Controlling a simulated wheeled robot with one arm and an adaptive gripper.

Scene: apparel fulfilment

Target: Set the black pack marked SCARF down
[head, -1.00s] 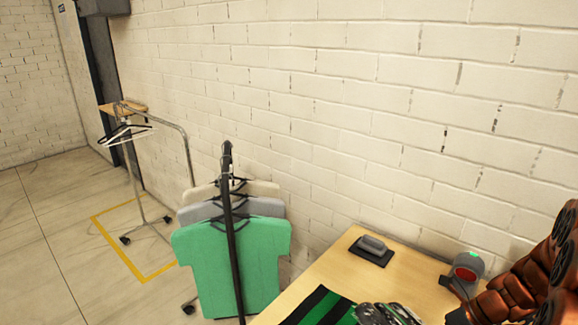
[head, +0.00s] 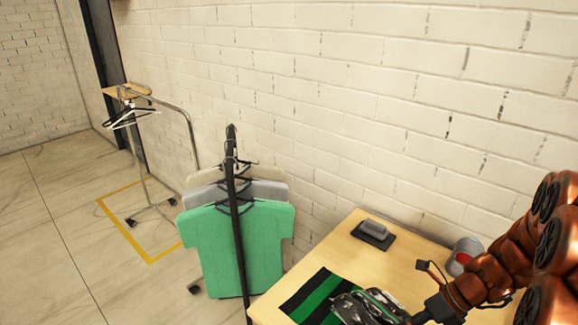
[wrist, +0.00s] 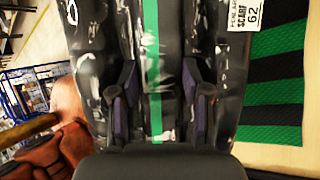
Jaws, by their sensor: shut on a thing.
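The black pack (head: 362,306) is glossy, with a green stripe down its middle. In the wrist view the pack (wrist: 155,45) fills the centre, and a white label (wrist: 241,14) reading SCARF shows at its upper right. My gripper (wrist: 158,85) is shut on the pack, with one finger on each side of the green stripe. In the head view my gripper (head: 420,314) is at the bottom, over the wooden table (head: 400,268). The pack overlaps the right part of a black and green striped cloth (head: 318,296). I cannot tell whether the pack touches the table.
A dark pad with a grey device (head: 374,233) lies at the table's back. A grey and red device (head: 464,257) stands partly behind my arm. A rack with green (head: 235,250) and grey shirts stands left of the table. An emptier hanger rail (head: 190,135) is farther back.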

